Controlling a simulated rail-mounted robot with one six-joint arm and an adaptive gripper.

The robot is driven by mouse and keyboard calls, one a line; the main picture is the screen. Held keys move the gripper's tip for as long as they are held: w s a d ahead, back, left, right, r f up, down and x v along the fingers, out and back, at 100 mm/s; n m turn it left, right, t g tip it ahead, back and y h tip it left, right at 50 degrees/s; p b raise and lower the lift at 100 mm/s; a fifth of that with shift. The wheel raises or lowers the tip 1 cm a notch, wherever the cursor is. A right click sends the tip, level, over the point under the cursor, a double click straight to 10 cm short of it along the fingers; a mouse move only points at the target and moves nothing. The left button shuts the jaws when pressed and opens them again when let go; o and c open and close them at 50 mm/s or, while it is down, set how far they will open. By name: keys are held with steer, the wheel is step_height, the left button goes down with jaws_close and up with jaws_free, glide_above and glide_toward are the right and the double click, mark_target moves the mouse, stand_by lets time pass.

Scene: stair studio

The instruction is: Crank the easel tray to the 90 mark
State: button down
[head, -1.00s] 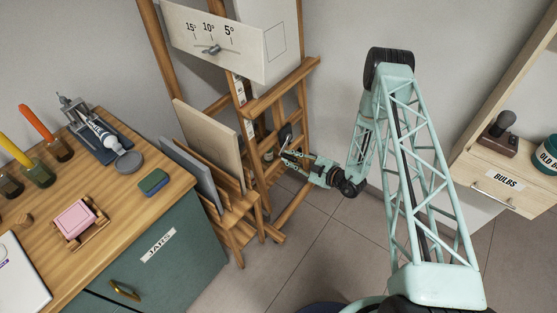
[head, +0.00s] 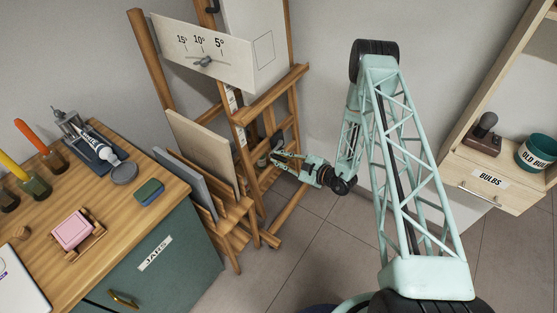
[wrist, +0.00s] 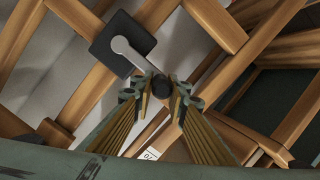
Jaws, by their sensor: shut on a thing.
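The wooden easel (head: 289,85) stands against the wall, with its tray ledge (head: 268,94) across the front. A white scale strip (head: 232,100) runs down its post below the ledge; its marks are too small to read. The crank shows in the wrist view as a black square plate (wrist: 118,42) with a grey arm (wrist: 128,52) ending in a dark round knob (wrist: 161,86). My gripper (head: 273,155) is low at the easel's lower frame. In the wrist view its fingers (wrist: 161,98) are shut on the knob, one on each side.
A panel with 15°, 10° and 5° marks (head: 185,38) hangs high on the easel. A rack with boards (head: 203,145) stands close left of my gripper, beside the green cabinet (head: 165,270). The BULBS drawer unit (head: 487,180) is at right. Floor between is clear.

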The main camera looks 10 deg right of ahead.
steer(key=shift+w+d+r, duration=0.1)
steer(key=shift+w+r, duration=0.2)
steer(key=shift+r, duration=0.1)
steer(key=c, duration=2.5)
jaws_free()
steer(key=shift+f, duration=0.1)
steer(key=shift+c, duration=0.2)
steer(key=shift+s, duration=0.15)
steer(key=shift+s+d, duration=0.1)
steer(key=shift+d, duration=0.05)
steer(key=v, duration=1.1)
steer(key=shift+s, duration=0.15)
steer(key=shift+d, duration=0.2)
